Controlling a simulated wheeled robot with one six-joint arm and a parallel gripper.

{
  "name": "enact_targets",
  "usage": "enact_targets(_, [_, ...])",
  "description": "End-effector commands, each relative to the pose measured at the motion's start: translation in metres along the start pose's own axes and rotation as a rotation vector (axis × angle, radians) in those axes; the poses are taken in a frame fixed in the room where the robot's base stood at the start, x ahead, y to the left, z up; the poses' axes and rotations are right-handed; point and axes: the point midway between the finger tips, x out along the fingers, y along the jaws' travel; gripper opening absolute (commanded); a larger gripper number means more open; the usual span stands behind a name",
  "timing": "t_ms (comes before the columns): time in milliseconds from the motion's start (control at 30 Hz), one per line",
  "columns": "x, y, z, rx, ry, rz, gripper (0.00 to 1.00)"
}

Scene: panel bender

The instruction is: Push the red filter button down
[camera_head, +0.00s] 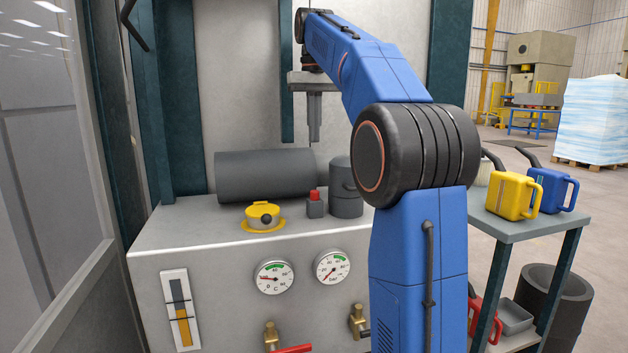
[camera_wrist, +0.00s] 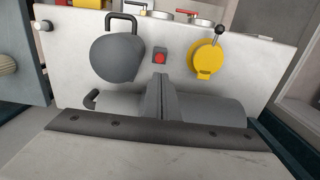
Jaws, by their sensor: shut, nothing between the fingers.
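The red filter button (camera_head: 314,195) sits on a small grey box on top of the grey metal cabinet (camera_head: 190,225). It stands up from its box. In the wrist view the red button (camera_wrist: 160,58) shows just beyond my fingertips, unhidden. My gripper (camera_head: 314,138) points down, shut and empty, well above the cabinet top and clear of the button. In the wrist view my gripper (camera_wrist: 160,78) shows as a narrow dark shape in front of the grey cylinder.
A yellow cap (camera_head: 262,215) is left of the button, a dark grey canister (camera_head: 345,190) right, and a large horizontal cylinder (camera_head: 265,175) behind. Gauges and valves are on the cabinet front. A side table (camera_head: 510,230) holds yellow and blue cans.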

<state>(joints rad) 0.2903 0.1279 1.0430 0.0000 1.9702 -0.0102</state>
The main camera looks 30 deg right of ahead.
Motion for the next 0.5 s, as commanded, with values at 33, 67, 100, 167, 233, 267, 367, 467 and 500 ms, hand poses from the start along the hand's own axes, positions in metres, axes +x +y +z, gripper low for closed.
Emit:
enact_targets(33, [0.005,0.0,0.001,0.0,-0.003,0.0,0.0])
enact_targets(67, [0.009,0.0,0.001,0.0,-0.003,0.0,0.0])
enact_targets(100, [0.014,0.0,0.001,0.0,-0.002,0.0,0.0])
enact_targets(167, [0.023,0.0,0.002,0.0,-0.003,0.0,0.0])
enact_targets(233, [0.035,0.0,0.002,0.0,-0.004,0.0,0.0])
enact_targets(267, [0.04,0.0,0.001,0.0,-0.003,0.0,0.0])
enact_targets(367, [0.057,0.0,0.002,0.0,-0.003,0.0,0.0])
enact_targets(467, [0.075,0.0,0.002,0.0,-0.004,0.0,0.0])
enact_targets(500, [0.082,0.0,0.001,0.0,-0.003,0.0,0.0])
